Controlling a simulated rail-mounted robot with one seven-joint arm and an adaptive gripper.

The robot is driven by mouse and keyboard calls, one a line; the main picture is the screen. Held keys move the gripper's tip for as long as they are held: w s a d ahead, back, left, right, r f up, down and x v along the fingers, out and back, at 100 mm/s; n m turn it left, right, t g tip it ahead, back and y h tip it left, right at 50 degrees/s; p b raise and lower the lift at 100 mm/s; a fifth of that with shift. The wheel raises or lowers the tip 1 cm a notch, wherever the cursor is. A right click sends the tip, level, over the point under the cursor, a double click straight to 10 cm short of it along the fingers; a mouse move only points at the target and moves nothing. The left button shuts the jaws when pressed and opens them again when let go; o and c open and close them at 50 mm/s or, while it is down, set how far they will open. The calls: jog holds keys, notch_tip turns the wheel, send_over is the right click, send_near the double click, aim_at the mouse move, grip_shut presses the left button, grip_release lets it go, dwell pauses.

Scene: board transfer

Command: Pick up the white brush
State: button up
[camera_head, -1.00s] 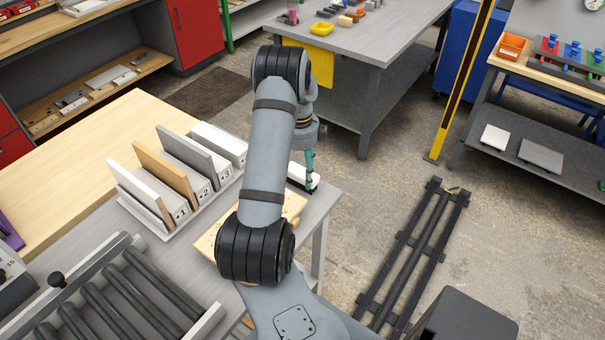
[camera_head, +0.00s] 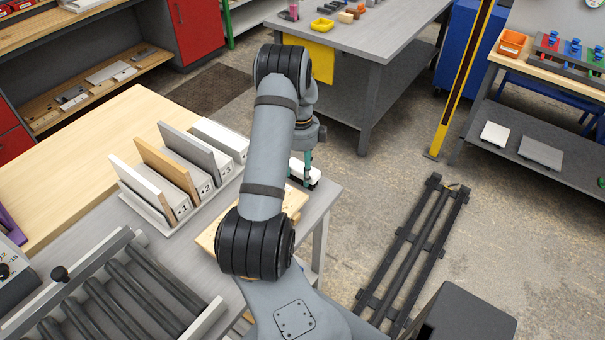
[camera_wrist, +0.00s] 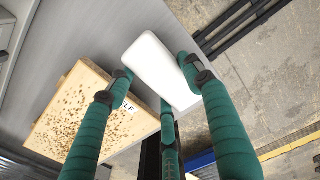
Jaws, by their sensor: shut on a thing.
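The white brush (camera_head: 298,170) is a pale block with a dark underside near the right corner of the grey table. In the wrist view the white brush (camera_wrist: 158,68) lies between the green fingers of my gripper (camera_wrist: 155,78). One finger meets its left side and one its right, with a third at its near end. In the head view my gripper (camera_head: 308,165) points down at the brush, and my arm hides part of the area. My gripper is shut on the brush. I cannot tell whether the brush is clear of the tabletop.
A wooden board (camera_wrist: 75,115) with dark specks lies beside the brush. A rack with upright boards (camera_head: 160,178) stands left of my arm. Rollers (camera_head: 120,300) are at lower left. The table edge is close, with open floor (camera_head: 370,220) to the right.

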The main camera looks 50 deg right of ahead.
aim_at(301, 169)
jog(key=c, duration=0.4)
jog(key=shift+r, duration=0.1)
jog(key=shift+r, duration=0.2)
notch_tip(301, 169, up, 4)
jog(key=shift+s+f+b, duration=0.1)
jog(key=shift+f+b, duration=0.1)
jog(key=shift+b, duration=0.85)
jog(key=s+a+r+b, duration=0.1)
jog(key=s+r, duration=0.1)
jog(key=s, duration=0.1)
jog(key=s+a+r+b, duration=0.1)
jog(key=s+r, duration=0.1)
jog(key=s, duration=0.2)
jog(key=s+a+r+b, duration=0.1)
jog(key=s+r, duration=0.2)
jog(key=s, duration=0.1)
jog(key=o, duration=0.7)
jog(key=shift+d, duration=0.1)
jog(key=c, duration=0.4)
jog(key=shift+c, duration=0.5)
